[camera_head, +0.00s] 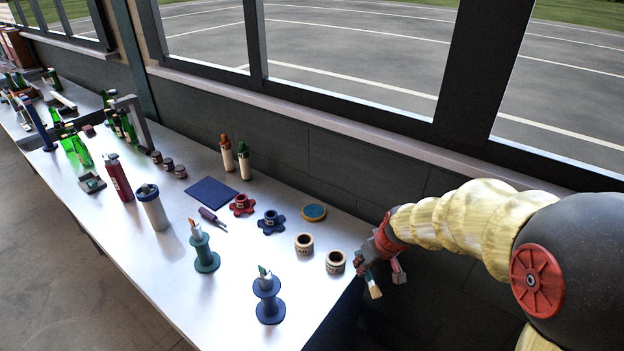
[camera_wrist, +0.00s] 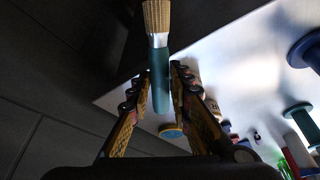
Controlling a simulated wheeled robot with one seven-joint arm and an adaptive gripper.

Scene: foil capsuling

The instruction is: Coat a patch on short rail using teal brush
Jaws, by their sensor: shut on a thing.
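The teal brush (camera_wrist: 160,88) is between the fingers of my gripper (camera_wrist: 157,90) in the wrist view. Its bristles point up in that picture, past a pale metal collar. In the head view my gripper (camera_head: 376,262) is at the right, just off the right end of the table. The brush (camera_head: 375,291) hangs below it there, tan bristles down. My gripper is shut on the brush. The bristles touch nothing that I can see. I cannot pick out the short rail for certain in either view.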

